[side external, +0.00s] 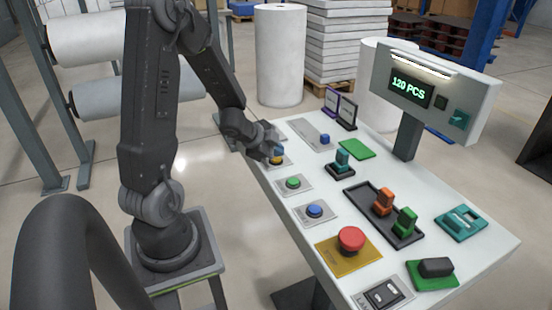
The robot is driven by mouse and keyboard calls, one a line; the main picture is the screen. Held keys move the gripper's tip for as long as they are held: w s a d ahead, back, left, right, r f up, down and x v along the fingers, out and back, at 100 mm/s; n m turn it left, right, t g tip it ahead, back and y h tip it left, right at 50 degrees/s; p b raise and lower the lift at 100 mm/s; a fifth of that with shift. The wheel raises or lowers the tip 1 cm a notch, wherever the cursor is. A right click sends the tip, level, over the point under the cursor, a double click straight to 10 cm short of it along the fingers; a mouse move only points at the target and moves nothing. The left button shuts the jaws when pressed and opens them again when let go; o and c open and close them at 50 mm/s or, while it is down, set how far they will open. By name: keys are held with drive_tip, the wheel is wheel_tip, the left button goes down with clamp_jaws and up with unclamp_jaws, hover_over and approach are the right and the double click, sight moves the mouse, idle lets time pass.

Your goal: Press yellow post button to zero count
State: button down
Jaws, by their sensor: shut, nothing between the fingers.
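The yellow button (276,161) sits on a small grey plate at the left edge of the white console, beside my gripper and partly hidden by it. My gripper (275,153) is shut and empty. Its fingertips are right at or just above the yellow button; I cannot tell whether they touch it. A bit of blue shows at the fingertips, too small to make out. The count display (410,92) on the raised panel reads "120 PCS" in green.
A green button (293,183), a blue button (315,210) and a large red button (351,239) line the near-left side of the white console (330,178). A small blue knob (325,139) is behind.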

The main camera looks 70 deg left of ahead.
sight(276, 160)
drive_tip(key=shift+f, duration=0.4)
drive_tip(key=shift+r, duration=0.15)
idle(0.4)
drive_tip(key=shift+r, duration=0.7)
drive_tip(key=shift+r, duration=2.55)
